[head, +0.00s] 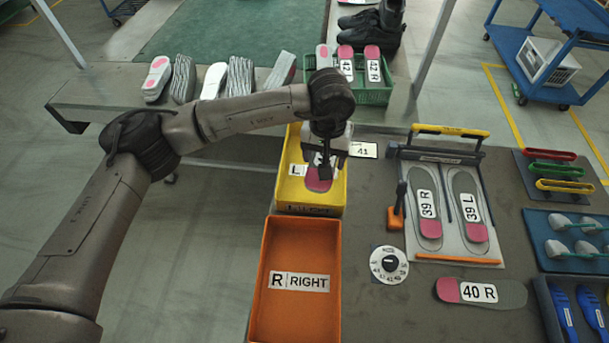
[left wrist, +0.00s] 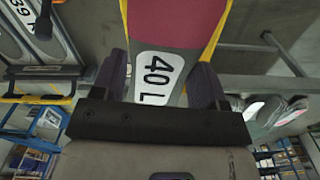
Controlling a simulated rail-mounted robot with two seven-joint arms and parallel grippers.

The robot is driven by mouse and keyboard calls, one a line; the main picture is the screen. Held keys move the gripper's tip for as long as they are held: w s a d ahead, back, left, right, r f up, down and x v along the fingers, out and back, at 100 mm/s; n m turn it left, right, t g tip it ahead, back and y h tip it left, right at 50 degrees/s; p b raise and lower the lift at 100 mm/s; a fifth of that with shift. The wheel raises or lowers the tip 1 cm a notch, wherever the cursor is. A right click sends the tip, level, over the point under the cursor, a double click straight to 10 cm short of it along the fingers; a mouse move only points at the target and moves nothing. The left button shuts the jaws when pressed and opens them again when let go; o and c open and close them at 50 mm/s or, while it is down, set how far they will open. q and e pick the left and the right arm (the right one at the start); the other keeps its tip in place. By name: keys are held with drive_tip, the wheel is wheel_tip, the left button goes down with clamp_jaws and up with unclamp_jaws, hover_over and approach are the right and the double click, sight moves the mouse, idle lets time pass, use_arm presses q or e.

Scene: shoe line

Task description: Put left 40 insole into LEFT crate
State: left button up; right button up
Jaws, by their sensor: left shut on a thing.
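The left 40 insole (left wrist: 160,72), grey with a pink part and a "40 L" label, is between the fingers of my left gripper (left wrist: 158,88) in the left wrist view. In the head view the left gripper (head: 324,172) points down over the yellow LEFT crate (head: 340,196), shut on the insole, whose pink end (head: 318,183) shows within the crate's outline. I cannot tell whether the insole touches the crate's floor. The gripper and wrist hide part of the insole and the crate's inside. My right gripper is not in view.
The empty orange RIGHT crate (head: 262,300) stands directly in front. A fixture (head: 447,259) with insoles 39 R and 39 L, a dial (head: 389,265) and insole 40 R (head: 480,292) lie to the right. A green basket (head: 375,97) with insoles stands behind.

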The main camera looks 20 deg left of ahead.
use_arm(q)
drive_tip(key=w+d+f+n+b, duration=0.2)
drive_tip(key=w+d+f+b, duration=0.15)
drive_tip(key=f, duration=0.55)
drive_tip(key=a+f+b, duration=0.1)
drive_tip(key=a+f, duration=0.1)
drive_tip(key=a, duration=0.1)
drive_tip(key=w+a+f, duration=0.1)
drive_tip(key=a+f, duration=0.1)
drive_tip(key=a, duration=0.1)
drive_tip(key=w+a+f+b, duration=0.1)
drive_tip(key=a+f, duration=0.1)
drive_tip(key=shift+w+a+f+b, duration=0.1)
drive_tip(key=shift+a+f+b, duration=0.15)
drive_tip(key=shift+a+b, duration=0.15)
drive_tip(key=shift+w+a+f, duration=0.15)
drive_tip(key=shift+a+f, duration=0.1)
drive_tip(key=shift+a, duration=0.25)
drive_tip(key=shift+f+b, duration=0.75)
drive_tip(key=shift+f, duration=1.15)
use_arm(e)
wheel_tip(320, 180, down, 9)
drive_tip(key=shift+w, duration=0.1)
use_arm(q)
drive_tip(key=shift+f, duration=0.15)
drive_tip(key=o, duration=0.9)
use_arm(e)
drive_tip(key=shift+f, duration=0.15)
